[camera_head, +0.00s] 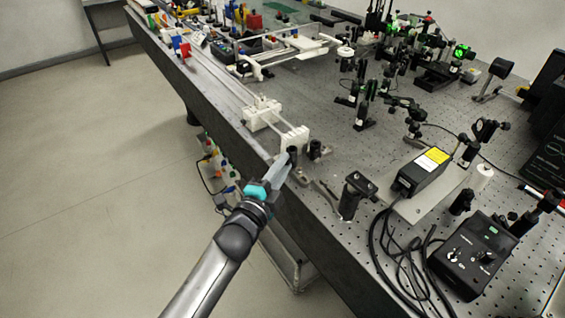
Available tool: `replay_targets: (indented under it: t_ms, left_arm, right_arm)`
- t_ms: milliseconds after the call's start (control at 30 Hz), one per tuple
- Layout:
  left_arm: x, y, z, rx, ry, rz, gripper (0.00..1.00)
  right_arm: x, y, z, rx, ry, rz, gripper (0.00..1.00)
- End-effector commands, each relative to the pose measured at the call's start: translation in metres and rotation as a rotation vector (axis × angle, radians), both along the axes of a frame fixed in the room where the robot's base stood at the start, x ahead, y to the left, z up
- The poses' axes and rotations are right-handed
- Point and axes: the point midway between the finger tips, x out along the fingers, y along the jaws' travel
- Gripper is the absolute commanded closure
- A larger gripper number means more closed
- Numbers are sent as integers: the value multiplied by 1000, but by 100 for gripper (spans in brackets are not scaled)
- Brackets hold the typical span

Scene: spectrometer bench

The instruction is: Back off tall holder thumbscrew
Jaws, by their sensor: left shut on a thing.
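My left gripper (286,163) reaches over the bench's front edge from below. Its tips are closed at a black post holder (292,153) that stands just in front of a white block. The thumbscrew is too small and too covered by the fingers to make out. The grip appears to be on it, at the holder's near side. A second short black holder (315,149) stands just to the right. A larger black post holder (351,197) stands upright farther right, apart from the gripper. My right gripper is not in view.
White blocks (262,113) on a rail lie behind the gripper. A black box with a yellow label (423,170), loose black cables (398,258) and a black control box (470,256) fill the right side. Open floor (100,170) lies left of the bench.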

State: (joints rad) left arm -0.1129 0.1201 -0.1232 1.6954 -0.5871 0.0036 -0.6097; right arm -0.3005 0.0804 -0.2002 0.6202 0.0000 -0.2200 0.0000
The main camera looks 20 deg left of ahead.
Motion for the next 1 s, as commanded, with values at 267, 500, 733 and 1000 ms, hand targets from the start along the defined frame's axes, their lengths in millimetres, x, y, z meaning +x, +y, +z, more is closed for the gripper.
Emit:
replay_targets:
  t_ms: [267, 500, 733, 1000]
  left_arm:
    - [0, 0, 1, -125, 17, 1, 100]
    - [0, 0, 1, -164, 21, 1, 100]
    - [0, 0, 0, -167, 21, 1, 100]
    - [0, 0, 0, -166, 22, 0, 67]
  right_arm:
    - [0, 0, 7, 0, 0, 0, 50]
    - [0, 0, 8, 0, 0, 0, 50]
    - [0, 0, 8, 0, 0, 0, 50]
    - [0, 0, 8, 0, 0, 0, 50]
